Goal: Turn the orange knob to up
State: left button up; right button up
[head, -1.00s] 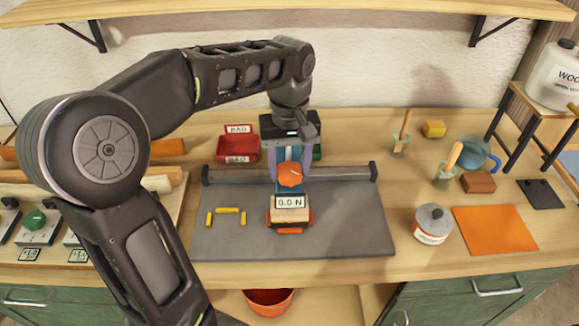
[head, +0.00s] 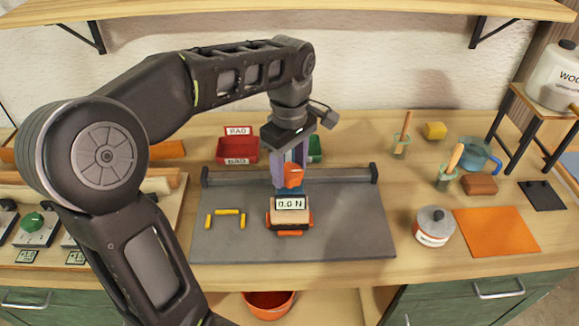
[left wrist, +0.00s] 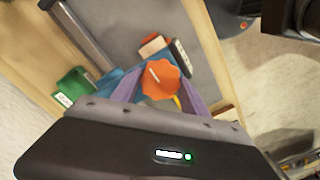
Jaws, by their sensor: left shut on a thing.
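The orange knob (head: 293,176) is on a blue mount behind the small "0.0 N" display (head: 291,204), in the middle of the grey mat. My left gripper (head: 288,180) comes down from above and is shut on the knob. In the left wrist view the lobed knob (left wrist: 160,80) sits between the two purple fingers (left wrist: 160,88), with a pale pointer line on its face. The fingers hide part of the knob in the head view. My right gripper is not in view.
The grey mat (head: 345,225) has a rail (head: 340,176) along its back and several yellow pieces (head: 228,211) at left. A lidded tin (head: 433,227) and an orange sheet (head: 495,231) lie right. The mat's right part is clear.

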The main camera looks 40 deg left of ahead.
aim_at(289, 171)
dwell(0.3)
pick_arm(q)
jog(key=o, duration=1.4)
jog(key=shift+r, duration=0.5)
notch_tip(289, 171, up, 6)
jog(key=p, duration=0.3)
jog(key=shift+r+p, duration=0.5)
jog(key=shift+p, duration=0.2)
jog(key=shift+f, duration=0.1)
